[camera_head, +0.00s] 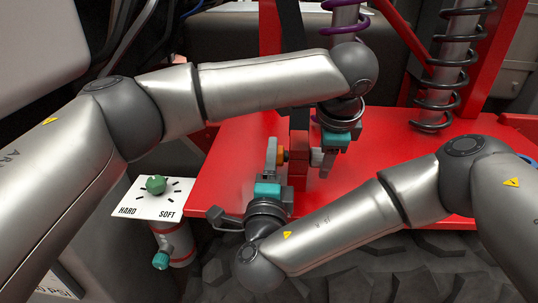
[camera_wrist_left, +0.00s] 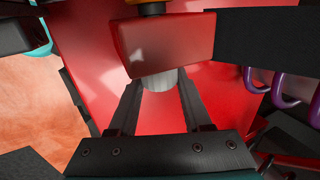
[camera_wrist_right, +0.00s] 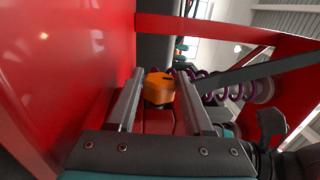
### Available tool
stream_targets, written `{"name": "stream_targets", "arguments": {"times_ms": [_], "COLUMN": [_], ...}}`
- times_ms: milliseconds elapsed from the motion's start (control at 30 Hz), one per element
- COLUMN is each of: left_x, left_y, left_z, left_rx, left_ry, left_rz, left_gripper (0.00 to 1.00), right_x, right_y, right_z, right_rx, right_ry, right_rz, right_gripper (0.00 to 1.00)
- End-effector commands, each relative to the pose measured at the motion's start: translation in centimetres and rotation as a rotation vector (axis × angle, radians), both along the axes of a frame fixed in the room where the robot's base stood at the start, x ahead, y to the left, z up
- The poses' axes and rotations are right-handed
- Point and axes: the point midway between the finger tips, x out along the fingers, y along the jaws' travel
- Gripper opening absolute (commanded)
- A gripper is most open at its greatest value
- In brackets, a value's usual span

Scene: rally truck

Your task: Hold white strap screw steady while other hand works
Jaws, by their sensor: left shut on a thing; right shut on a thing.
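The white strap screw (camera_wrist_left: 160,80) shows in the left wrist view as a pale cylinder under a red block (camera_wrist_left: 165,42). My left gripper (camera_wrist_left: 158,92) is shut on it, one finger at each side. In the head view this gripper (camera_head: 324,158) is right of the red upright block (camera_head: 298,150), and a light grey piece (camera_head: 317,156) shows at its fingers. My right gripper (camera_head: 275,158) is on the block's left side, shut on an orange knob (camera_head: 281,155). The knob fills the space between the fingers in the right wrist view (camera_wrist_right: 159,88). The fingers hide part of both grasped things.
A red panel (camera_head: 235,145) lies under both grippers. A white HARD/SOFT plate (camera_head: 148,208) with a green knob (camera_head: 155,184) is at the left. A black coil spring (camera_head: 440,95) stands at the right, a purple one (camera_head: 345,22) behind my left arm. A black strap (camera_head: 292,30) rises behind.

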Motion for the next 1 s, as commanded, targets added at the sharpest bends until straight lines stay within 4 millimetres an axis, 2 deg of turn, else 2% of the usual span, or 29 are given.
{"name": "stream_targets", "arguments": {"times_ms": [33,67,200,533,1000], "left_x": [0.09,0.09,0.09,0.09,0.10], "left_y": [-0.03,-0.03,-0.03,-0.03,-0.03], "left_z": [0.20,0.20,0.20,0.20,0.20], "left_rx": [-0.002,-0.002,-0.002,-0.002,-0.002], "left_ry": [-0.004,-0.004,-0.005,-0.005,-0.005], "left_rz": [0.000,0.000,0.000,0.000,0.000], "left_gripper": [0.00,0.00,0.00,0.00,0.00], "right_x": [0.01,0.02,0.03,0.08,0.16], "right_y": [-0.02,-0.03,-0.03,-0.10,-0.06], "right_z": [0.01,0.01,0.02,0.15,0.63], "right_rx": [0.001,0.000,0.000,0.002,0.002], "right_ry": [0.001,0.001,0.002,0.037,0.430], "right_rz": [-0.001,-0.001,-0.001,-0.003,-0.001], "right_gripper": [0.02,0.52,0.68,0.70,0.70]}}
